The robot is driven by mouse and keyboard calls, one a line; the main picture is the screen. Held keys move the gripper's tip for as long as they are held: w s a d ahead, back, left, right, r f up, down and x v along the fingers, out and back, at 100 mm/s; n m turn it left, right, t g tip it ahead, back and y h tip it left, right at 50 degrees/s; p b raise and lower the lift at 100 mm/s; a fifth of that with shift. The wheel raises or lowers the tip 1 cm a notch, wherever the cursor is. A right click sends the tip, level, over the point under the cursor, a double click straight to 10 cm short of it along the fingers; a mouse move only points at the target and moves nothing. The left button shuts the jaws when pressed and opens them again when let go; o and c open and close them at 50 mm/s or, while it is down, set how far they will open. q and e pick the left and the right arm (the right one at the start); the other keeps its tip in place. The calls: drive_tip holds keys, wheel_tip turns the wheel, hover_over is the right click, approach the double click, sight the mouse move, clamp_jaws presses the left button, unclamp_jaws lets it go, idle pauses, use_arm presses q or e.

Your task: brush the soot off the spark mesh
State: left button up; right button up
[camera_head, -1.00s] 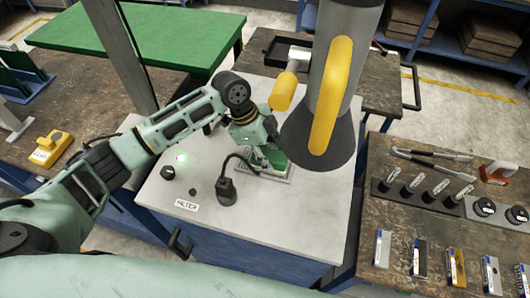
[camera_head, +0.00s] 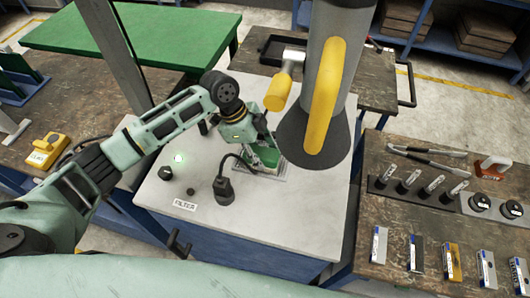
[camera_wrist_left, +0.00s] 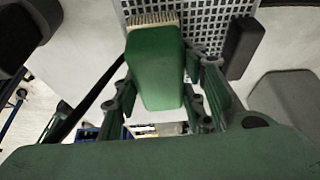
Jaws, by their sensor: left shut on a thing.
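A green block-shaped brush (camera_wrist_left: 155,68) with pale bristles (camera_wrist_left: 152,21) is gripped between the fingers of my left gripper (camera_wrist_left: 160,95). In the head view my left gripper (camera_head: 257,142) is low over the white bench top, with the green brush (camera_head: 266,157) under it. The grey spark mesh (camera_wrist_left: 207,18), a perforated grid, lies under the bristle end. Its frame also shows in the head view (camera_head: 272,174), partly hidden by the brush and gripper. Whether the bristles touch it, and any soot, I cannot tell. My right gripper is out of view.
A grey extraction hood (camera_head: 312,140) with a yellow handle (camera_head: 325,100) hangs just right of my left gripper. A black plug with a cable (camera_head: 224,188) stands in front, beside a FILTER label (camera_head: 185,205). The right workbench (camera_head: 395,205) holds several tools and small parts.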

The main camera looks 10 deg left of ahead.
use_arm(q)
drive_tip(key=shift+a, duration=1.3)
drive_tip(key=shift+d+r, duration=0.1)
drive_tip(key=shift+r, duration=0.05)
wheel_tip(320, 180, up, 3)
drive_tip(key=p, duration=0.2)
drive_tip(key=shift+w+p, duration=0.1)
drive_tip(key=shift+p, duration=0.2)
drive_tip(key=shift+r, duration=0.95)
